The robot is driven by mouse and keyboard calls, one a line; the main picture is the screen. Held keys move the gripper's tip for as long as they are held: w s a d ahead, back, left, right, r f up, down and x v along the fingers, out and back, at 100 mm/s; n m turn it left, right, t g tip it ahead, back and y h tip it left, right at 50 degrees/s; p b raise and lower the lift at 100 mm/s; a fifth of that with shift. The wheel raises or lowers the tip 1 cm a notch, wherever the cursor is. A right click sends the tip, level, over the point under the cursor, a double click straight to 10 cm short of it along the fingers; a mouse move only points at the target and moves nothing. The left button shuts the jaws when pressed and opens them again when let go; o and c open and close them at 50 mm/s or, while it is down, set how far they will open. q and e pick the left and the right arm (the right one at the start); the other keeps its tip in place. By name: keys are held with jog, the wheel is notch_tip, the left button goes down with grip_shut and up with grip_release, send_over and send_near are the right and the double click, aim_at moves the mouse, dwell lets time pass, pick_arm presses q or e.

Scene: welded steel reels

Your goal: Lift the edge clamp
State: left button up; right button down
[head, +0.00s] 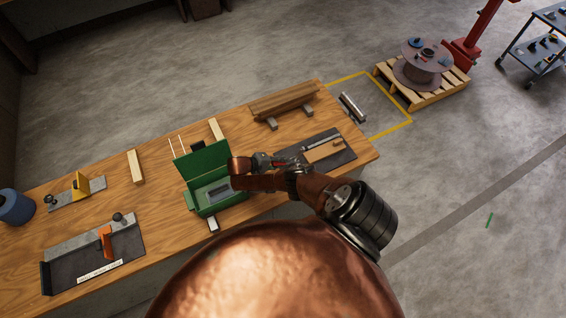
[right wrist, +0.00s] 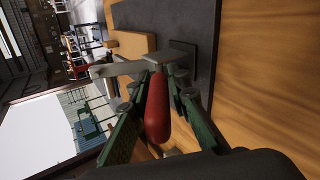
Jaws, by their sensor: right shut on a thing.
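The edge clamp (right wrist: 157,108) shows in the right wrist view as a red handle with a flat grey metal bar across its far end. My right gripper (right wrist: 158,92) is shut on the red handle, with one green-padded finger on each side. There the clamp is small and mostly hidden by the gripper. I cannot tell whether the clamp touches the mat. My left gripper is not in view.
A tan block (head: 325,149) lies on the mat. An open green case (head: 207,208) stands left of my gripper. Behind are wooden beams (head: 284,100) on grey supports. An orange-handled tool (head: 106,241) stands at the left. The wooden bench (head: 160,205) has bare room between.

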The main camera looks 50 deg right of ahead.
jog(key=c, duration=1.8)
grip_release()
jog(key=shift+c, duration=0.2)
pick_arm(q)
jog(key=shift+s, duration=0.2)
pick_arm(e)
jog(key=v, duration=1.2)
jog(key=shift+s, duration=0.1)
